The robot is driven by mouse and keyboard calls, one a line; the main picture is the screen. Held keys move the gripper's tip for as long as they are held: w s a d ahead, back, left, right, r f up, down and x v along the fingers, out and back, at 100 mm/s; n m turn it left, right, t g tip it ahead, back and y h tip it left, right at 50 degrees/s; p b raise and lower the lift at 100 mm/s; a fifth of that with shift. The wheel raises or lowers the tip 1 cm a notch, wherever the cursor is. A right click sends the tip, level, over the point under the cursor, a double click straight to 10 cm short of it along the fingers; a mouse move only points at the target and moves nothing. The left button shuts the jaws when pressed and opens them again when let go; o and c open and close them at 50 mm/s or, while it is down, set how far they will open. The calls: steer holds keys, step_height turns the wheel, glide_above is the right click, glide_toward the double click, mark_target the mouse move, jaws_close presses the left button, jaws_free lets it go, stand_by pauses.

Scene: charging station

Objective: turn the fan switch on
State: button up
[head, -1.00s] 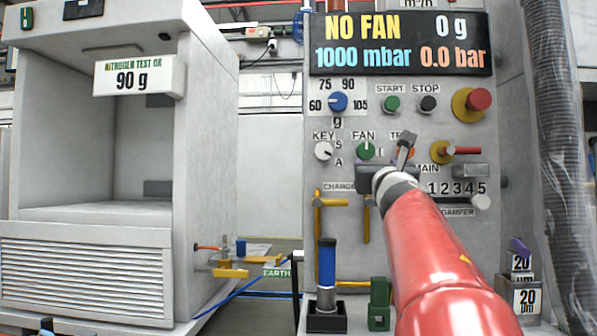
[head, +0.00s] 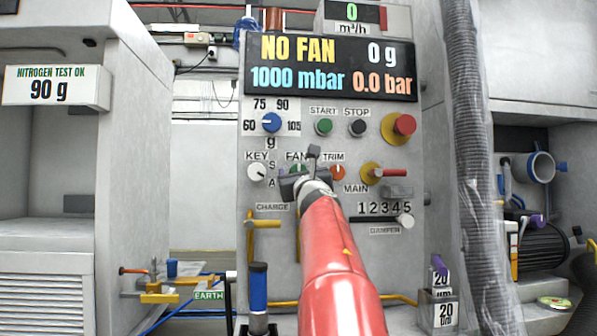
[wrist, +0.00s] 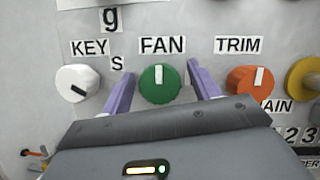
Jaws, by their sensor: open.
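The fan switch (wrist: 160,84) is a round green knob with a white pointer standing upright, under the FAN label in the wrist view. In the head view my gripper (head: 302,172) covers most of it. The gripper also shows in the wrist view (wrist: 158,86), with its two purple fingers open on either side of the green knob. The left finger stands a little apart from the knob and the right finger is close to its right side. I cannot tell whether either finger touches it. The display (head: 330,68) reads NO FAN.
The white KEY knob (wrist: 77,84) is to the left and the orange TRIM knob (wrist: 250,85) close to the right. A yellow and red MAIN switch (head: 375,173) lies further right.

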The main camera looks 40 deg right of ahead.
steer(key=shift+c, duration=0.4)
steer(key=c, duration=0.9)
